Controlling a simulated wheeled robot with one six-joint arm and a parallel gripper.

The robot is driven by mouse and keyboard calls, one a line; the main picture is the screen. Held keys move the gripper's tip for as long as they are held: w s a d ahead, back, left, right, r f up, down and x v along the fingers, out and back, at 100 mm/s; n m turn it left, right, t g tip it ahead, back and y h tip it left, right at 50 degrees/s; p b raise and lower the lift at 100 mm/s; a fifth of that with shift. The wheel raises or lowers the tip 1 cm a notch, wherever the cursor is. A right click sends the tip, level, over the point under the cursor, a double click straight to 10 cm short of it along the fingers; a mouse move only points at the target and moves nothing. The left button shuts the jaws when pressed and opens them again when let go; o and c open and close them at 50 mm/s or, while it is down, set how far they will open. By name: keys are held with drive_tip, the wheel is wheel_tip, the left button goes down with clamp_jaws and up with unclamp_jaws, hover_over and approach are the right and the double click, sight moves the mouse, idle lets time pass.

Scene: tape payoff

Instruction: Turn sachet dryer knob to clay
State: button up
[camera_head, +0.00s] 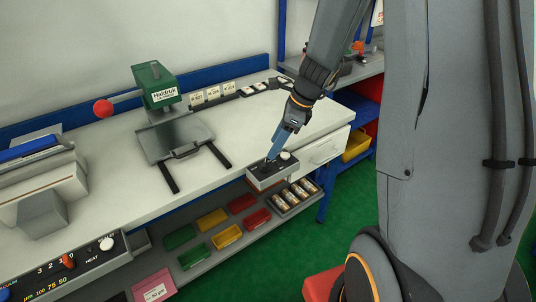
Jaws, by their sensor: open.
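A small dark control box (272,173) with a pale front hangs at the front edge of the bench. It carries a white round knob (285,155) on its top right and a dark knob-like part at its left. My gripper (269,160) points down at that left part, with its fingertips at or just above it. The jaws are open; whether they touch or straddle the part cannot be told. The lettering on this box is too small to read, so neither a clay mark nor the knob's setting can be made out.
A green press (156,85) with a red-ball lever stands on the bench (105,150). At lower left, a panel (85,262) marked HEAT has a red knob (68,261) and a white knob (107,244). Coloured bins (227,236) and a tray of rolls (297,195) sit below.

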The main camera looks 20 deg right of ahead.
sight(265, 162)
drive_tip(key=x, duration=0.7)
drive_tip(key=shift+f, duration=0.15)
drive_tip(key=shift+p, duration=0.3)
drive_tip(key=c, duration=1)
